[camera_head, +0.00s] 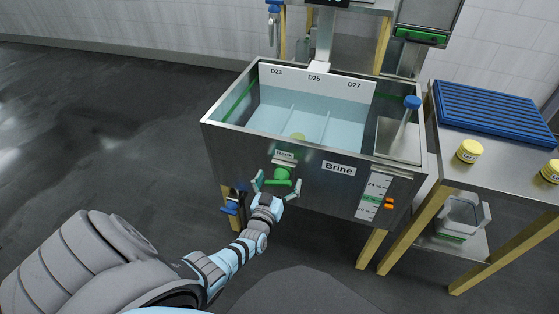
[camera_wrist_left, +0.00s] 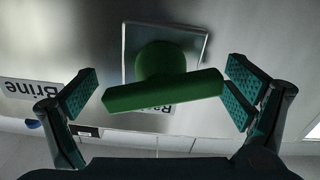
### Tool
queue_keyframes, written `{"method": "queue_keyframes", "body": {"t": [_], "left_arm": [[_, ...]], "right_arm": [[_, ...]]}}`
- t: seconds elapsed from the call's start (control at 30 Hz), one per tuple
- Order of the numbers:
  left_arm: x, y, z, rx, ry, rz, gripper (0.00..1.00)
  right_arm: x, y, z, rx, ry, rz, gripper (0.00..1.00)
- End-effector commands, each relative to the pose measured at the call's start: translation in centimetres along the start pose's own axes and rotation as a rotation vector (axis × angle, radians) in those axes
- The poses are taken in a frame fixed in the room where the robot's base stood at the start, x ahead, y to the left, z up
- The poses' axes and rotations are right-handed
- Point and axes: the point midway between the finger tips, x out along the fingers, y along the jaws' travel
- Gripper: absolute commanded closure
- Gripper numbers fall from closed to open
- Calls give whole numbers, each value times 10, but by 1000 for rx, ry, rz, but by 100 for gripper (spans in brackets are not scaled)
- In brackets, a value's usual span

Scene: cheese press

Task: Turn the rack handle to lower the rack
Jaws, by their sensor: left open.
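The green rack handle (camera_head: 283,176) sits on the front wall of the steel brine tank (camera_head: 240,151), below a small "Rack" label (camera_head: 285,155). In the left wrist view the handle (camera_wrist_left: 163,91) is a green bar on a round green hub, in front of a square metal plate. My left gripper (camera_head: 277,185) is open around the handle, one finger on each side of the bar. The rack inside the tank cannot be clearly told. My right gripper is not in view.
The tank holds pale brine in lanes marked D23, D25 and D27. A blue-knobbed rod (camera_head: 411,103) stands at its right corner. Floor at left is clear.

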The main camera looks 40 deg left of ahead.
Motion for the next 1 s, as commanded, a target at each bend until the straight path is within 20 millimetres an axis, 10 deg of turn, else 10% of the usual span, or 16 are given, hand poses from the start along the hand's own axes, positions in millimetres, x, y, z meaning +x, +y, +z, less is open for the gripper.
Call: {"method": "queue_keyframes", "body": {"t": [0.27,0.7,1.0], "left_arm": [[-14,0,2,-1,-1,1,4],[-116,0,1,-1,-2,0,4],[-120,0,0,0,0,0,4]], "right_arm": [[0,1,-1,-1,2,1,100],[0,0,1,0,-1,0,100],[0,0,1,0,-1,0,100]]}}
